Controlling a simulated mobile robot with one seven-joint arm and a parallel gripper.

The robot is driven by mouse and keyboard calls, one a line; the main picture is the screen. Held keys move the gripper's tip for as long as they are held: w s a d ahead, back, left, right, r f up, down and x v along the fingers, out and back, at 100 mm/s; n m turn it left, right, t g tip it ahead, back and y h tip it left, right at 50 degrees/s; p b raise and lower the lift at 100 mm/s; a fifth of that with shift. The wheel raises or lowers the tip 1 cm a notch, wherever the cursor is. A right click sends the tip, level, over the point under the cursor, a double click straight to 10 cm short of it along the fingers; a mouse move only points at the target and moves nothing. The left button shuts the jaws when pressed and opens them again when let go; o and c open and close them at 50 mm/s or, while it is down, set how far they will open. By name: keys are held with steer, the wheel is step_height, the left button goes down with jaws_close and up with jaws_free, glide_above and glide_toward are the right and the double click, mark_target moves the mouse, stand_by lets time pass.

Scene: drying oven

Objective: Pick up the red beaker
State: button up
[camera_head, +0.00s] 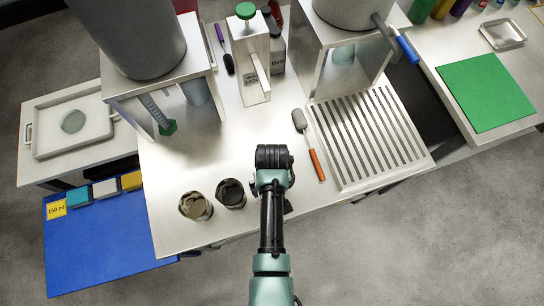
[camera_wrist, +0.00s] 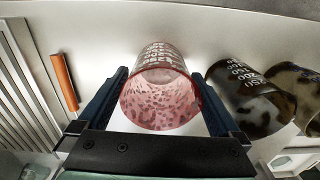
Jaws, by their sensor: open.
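The red beaker (camera_wrist: 160,100) is a translucent pinkish-red glass with white markings and a speckled look. In the wrist view its round rim faces the camera. My gripper (camera_wrist: 160,80) is open, with one dark finger on each side of the beaker. The fingers look very near its walls; I cannot tell whether they touch. In the head view my gripper (camera_head: 273,157) is over the front middle of the metal table (camera_head: 185,160), and it hides the red beaker there.
Two dark beakers (camera_head: 231,193) (camera_head: 195,206) stand left of my gripper; in the wrist view the nearer dark beaker (camera_wrist: 245,100) is close to the right finger. An orange-handled tool (camera_head: 317,163) and a slotted metal plate (camera_head: 365,140) lie right. A white-handled container (camera_head: 250,65) stands behind.

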steer(key=c, duration=1.1)
steer(key=shift+r, duration=0.1)
steer(key=shift+c, duration=0.2)
step_height(320, 180, up, 15)
steer(key=w+m, duration=0.1)
steer(key=m, duration=0.2)
steer(key=shift+w+d+r+p, duration=0.15)
steer(key=shift+w+p, duration=0.25)
steer(key=shift+p, duration=0.05)
